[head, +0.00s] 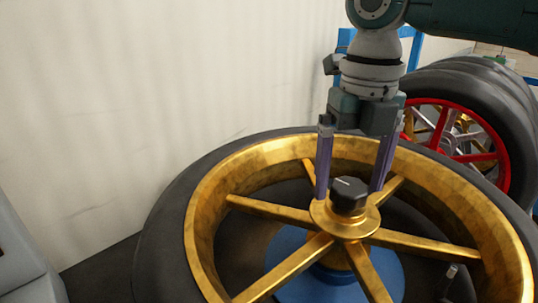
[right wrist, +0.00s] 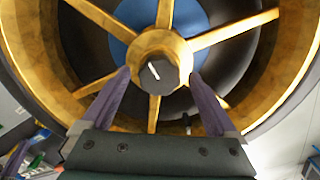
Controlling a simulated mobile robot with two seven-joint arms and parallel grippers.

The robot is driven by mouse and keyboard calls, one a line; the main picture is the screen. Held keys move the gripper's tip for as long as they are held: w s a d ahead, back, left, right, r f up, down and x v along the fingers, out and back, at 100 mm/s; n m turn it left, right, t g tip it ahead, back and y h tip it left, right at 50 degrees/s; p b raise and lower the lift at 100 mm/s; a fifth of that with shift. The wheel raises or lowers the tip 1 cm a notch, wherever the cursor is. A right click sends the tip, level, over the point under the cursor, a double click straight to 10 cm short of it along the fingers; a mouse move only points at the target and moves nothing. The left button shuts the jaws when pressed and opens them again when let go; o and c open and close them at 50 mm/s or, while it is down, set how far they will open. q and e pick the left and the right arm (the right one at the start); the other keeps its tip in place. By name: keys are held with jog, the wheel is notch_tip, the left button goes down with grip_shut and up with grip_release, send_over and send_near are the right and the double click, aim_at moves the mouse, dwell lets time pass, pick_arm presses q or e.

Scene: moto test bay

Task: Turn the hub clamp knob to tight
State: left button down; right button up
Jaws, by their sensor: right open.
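The hub clamp knob (head: 348,196) is a black knob with a white mark. It stands at the centre of a gold spoked wheel (head: 262,168) with a black tyre. In the right wrist view the knob (right wrist: 158,72) sits on the gold hub, and its white mark slants. My right gripper (head: 350,194) points down over the hub with its two purple fingers apart, one to each side of the knob. In the right wrist view the right gripper's fingers (right wrist: 160,78) reach to either side of the hub, with gaps to the knob. My left gripper is not in view.
A blue round base (head: 385,268) shows beneath the wheel's spokes. Several more tyres stand at the right, one with a red rim (head: 497,150), near a blue frame (head: 344,38). A pale wall (head: 150,90) fills the left. A grey unit (head: 22,262) stands at the lower left.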

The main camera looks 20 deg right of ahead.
jog(key=shift+f, duration=0.4)
jog(key=c, duration=1.4)
